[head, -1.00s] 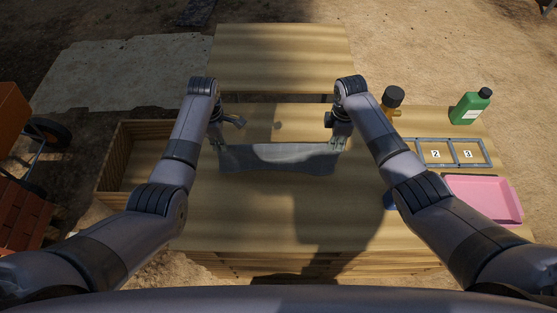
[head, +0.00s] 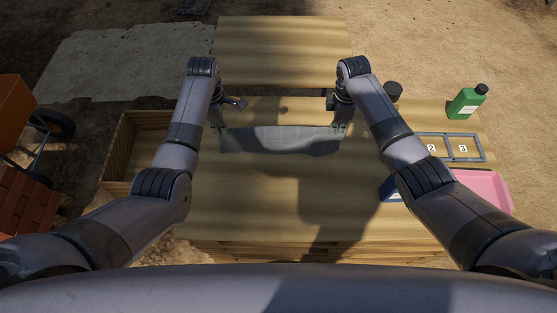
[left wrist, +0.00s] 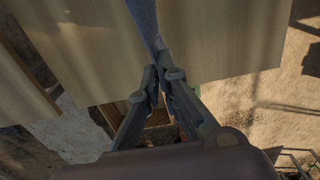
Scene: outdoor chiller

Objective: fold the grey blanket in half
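The grey blanket (head: 280,140) is a narrow band stretched left to right across the middle of the wooden table in the head view. My left gripper (head: 219,127) is at its left end, and my right gripper (head: 341,127) is at its right end. In the left wrist view the left gripper's fingers (left wrist: 160,76) close on the end of the blanket, which shows as a thin grey strip (left wrist: 145,20). The right fingers look closed on the other end, but are small in view. I cannot tell whether the blanket's lower edge touches the table.
A wooden box (head: 118,150) stands at the table's left. On the right are a green bottle (head: 467,103), a numbered frame (head: 449,136), a pink tray (head: 488,190), a blue object (head: 390,190) and a dark-topped item (head: 393,91), partly hidden by my right arm. The table's front is clear.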

